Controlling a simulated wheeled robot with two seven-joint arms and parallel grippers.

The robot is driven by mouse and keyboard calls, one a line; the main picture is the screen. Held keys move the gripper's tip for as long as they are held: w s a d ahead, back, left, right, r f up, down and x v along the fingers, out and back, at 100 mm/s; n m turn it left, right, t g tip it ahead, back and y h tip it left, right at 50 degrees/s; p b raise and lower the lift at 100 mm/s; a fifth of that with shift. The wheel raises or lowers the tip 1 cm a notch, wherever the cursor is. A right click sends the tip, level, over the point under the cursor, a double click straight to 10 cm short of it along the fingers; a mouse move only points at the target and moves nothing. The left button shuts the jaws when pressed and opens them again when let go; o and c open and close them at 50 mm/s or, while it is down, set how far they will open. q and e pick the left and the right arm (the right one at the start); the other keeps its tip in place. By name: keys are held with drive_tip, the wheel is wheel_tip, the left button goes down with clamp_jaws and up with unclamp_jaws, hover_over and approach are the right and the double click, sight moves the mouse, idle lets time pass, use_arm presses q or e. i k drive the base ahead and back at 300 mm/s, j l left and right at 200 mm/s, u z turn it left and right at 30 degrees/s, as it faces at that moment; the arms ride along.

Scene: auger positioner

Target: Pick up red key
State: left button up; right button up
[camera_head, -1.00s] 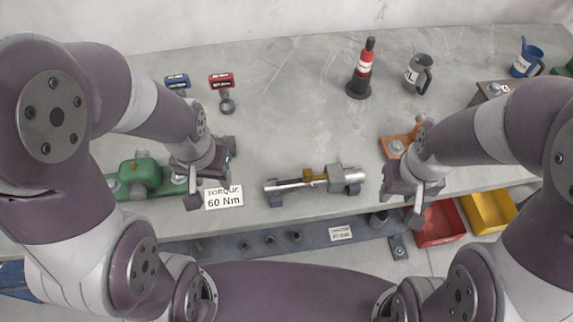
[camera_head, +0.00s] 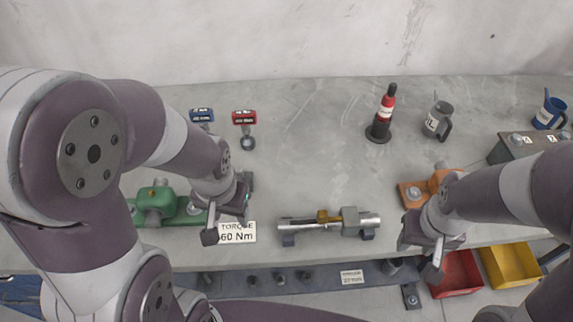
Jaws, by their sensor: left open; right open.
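The red key (camera_head: 244,117) lies on the grey workbench (camera_head: 310,150) towards its back left. It has a red head with a pale label and a grey ring end (camera_head: 248,142) pointing to the front. A blue key (camera_head: 201,115) lies just left of it, its lower part partly hidden by my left arm. My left gripper (camera_head: 228,211) is open and empty, in front of the red key and apart from it, over the bench's front left. My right gripper (camera_head: 430,248) is open and empty near the front edge at right, far from the key.
A green clamp (camera_head: 160,204) and a "TORQUE 60 Nm" sign (camera_head: 238,233) are by my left gripper. A metal cylinder assembly (camera_head: 330,222) stands front centre. A red-black bottle (camera_head: 382,113) and grey mug (camera_head: 438,121) stand back right. The bench between red key and bottle is clear.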

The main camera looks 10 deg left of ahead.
sight(245, 119)
drive_tip(key=i+l+z, duration=0.15)
drive_tip(key=z, duration=0.85)
drive_tip(key=u, duration=1.85)
drive_tip(key=i+j, duration=0.15)
drive_tip(key=j, duration=0.25)
drive_tip(key=i+j+u, duration=0.1)
drive_tip(key=j, duration=0.25)
drive_tip(key=i+j, duration=0.15)
drive_tip(key=j, duration=0.25)
